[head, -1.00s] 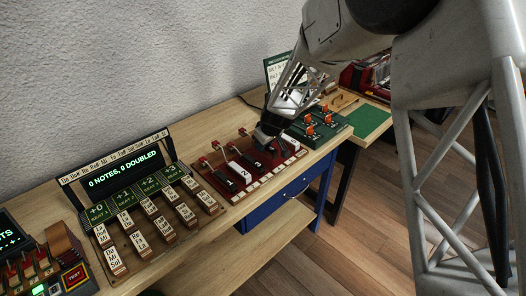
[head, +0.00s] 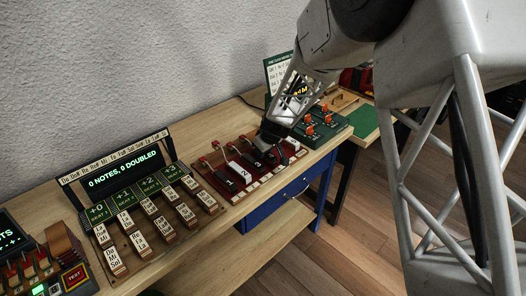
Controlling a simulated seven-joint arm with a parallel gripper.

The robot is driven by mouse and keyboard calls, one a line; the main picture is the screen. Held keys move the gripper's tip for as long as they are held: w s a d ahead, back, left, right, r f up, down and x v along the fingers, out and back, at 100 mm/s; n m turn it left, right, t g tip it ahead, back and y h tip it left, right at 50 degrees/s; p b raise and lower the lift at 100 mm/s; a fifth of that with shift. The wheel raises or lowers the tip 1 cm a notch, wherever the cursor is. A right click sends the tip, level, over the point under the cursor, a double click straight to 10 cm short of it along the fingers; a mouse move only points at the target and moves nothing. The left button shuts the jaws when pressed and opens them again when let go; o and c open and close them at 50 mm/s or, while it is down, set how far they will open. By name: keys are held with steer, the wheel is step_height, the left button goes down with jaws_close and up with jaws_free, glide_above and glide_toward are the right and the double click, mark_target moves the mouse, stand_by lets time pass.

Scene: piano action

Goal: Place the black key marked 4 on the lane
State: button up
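The dark red key base (head: 206,165) lies on the bench, with red posts at its back and pale marked blocks along its front. Dark and white keys lie side by side on it; a dark key with a small number (head: 229,176), a white key (head: 241,171) and a dark key that looks marked 3 (head: 255,163) show. My gripper (head: 270,150) is low over the base, right of these keys. A dark shape under it may be the black key marked 4, but no mark is readable. Its fingertips are too small and dark to tell open from shut.
A wooden board with lettered blocks (head: 158,221) and a display reading "0 NOTES, 0 DOUBLED" (head: 124,170) stand left of the base. A green board with orange-topped parts (head: 321,128) stands close on the right. The bench's front edge (head: 262,201) is near.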

steer(key=shift+f, duration=0.15)
steer(key=o, duration=1)
steer(key=shift+c, duration=0.2)
steer(key=v, duration=1.1)
steer(key=shift+s+d+r, duration=0.1)
steer(key=shift+r, duration=0.5)
steer(key=shift+s, duration=0.1)
